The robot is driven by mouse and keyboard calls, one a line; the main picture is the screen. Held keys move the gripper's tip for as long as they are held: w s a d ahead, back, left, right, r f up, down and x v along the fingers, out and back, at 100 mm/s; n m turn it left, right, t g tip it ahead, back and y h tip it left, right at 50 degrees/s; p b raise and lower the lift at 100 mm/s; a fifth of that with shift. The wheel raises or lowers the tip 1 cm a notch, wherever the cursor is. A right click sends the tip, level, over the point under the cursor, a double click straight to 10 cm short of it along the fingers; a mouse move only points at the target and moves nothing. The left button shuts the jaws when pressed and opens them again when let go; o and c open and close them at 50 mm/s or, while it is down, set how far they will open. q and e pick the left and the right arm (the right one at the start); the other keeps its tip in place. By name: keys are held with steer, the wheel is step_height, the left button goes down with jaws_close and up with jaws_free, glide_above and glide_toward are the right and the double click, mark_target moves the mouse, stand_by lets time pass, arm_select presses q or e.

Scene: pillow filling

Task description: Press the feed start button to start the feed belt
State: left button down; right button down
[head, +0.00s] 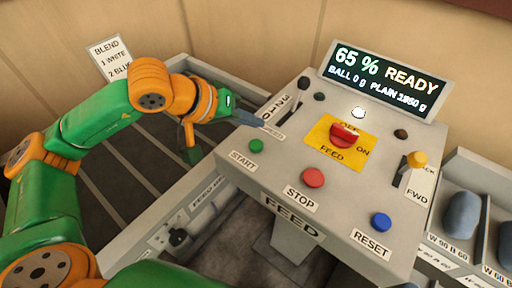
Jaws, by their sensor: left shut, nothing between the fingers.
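The green start button (256,145) sits at the left of the grey control panel (270,182), above a START label. My left gripper (258,122) comes in from the left over the panel's left edge. It is shut and empty, with its tip just above and behind the green button in the picture. I cannot tell its height over the panel, but it looks apart from the button. The FEED label (292,217) is on the panel's front edge. The feed belt cannot be made out for sure. My right gripper is out of view.
The panel also holds a red STOP button (313,177), blue RESET button (381,222), red rotary switch (345,134) on yellow, black-knobbed lever (303,84) and yellow-knobbed lever (416,159). The display (384,82) reads 65 % READY. Bins with grey-blue items (462,214) stand right.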

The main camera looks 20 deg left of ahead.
mark_target(252, 147)
arm_select(q)
step_height(252, 147, down, 4)
steer(key=b, duration=0.3)
steer(key=shift+f, duration=0.1)
stand_by(1.7)
steer(key=shift+f+b, duration=0.35)
steer(key=shift+b, duration=0.4)
steer(key=shift+f+b, duration=0.55)
steer(key=shift+b, duration=0.1)
stand_by(0.6)
steer(key=shift+r+p, duration=0.6)
steer(key=shift+r, duration=0.35)
